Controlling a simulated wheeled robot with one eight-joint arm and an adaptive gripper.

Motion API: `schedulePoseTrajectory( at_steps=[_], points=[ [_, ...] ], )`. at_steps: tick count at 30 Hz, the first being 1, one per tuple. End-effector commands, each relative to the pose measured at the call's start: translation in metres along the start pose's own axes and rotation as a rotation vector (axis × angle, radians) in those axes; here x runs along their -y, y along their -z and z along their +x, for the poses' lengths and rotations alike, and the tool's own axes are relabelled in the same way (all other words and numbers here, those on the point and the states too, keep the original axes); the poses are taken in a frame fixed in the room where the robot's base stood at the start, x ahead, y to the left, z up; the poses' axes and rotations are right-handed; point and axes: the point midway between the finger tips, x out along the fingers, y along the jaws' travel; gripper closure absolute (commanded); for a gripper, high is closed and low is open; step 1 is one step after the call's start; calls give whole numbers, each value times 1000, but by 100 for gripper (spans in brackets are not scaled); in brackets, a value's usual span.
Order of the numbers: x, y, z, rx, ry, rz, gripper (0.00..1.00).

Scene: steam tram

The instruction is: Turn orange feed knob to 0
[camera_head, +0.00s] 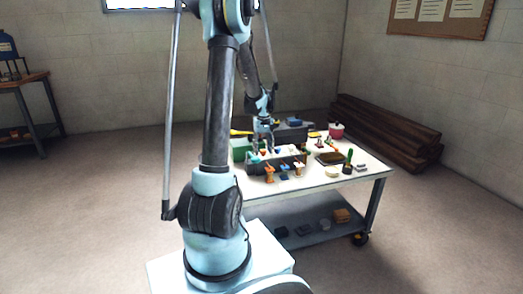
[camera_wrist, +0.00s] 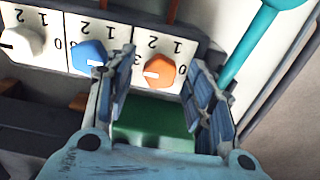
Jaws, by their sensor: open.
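The orange feed knob (camera_wrist: 159,72) is on a white panel in the wrist view. Its pale mark lies on the left of its face, toward the side where a 3 is partly visible. The figures 2 and 1 show above it, and the right finger covers the area to its right. My gripper (camera_wrist: 158,66) is open, with one finger on each side of the knob; I cannot tell whether either touches it. In the head view, my gripper (camera_head: 264,143) is small over the table, and the knob cannot be made out.
A blue knob (camera_wrist: 88,56) sits close left of the left finger, and a white knob (camera_wrist: 23,43) farther left. A teal rod with a round end (camera_wrist: 283,4) stands right of the right finger. The table (camera_head: 330,181) holds many small objects.

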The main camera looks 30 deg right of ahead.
Motion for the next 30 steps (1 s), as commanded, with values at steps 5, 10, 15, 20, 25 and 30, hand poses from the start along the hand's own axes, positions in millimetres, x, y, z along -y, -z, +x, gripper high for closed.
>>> schedulePoseTrajectory(
  at_steps=[5, 10, 15, 20, 25, 30],
  points=[
    [0, 0, 0, 0, 0, 0, 51],
    [0, 0, 0, 0, 0, 0, 83],
    [6, -1, 0, 0, 0, -2, 96],
    [4, 1, 0, 0, 1, 6, 96],
    [4, 2, 0, -1, 2, 58, 96],
    [3, 2, 0, -1, 3, 164, 96]
  ],
)
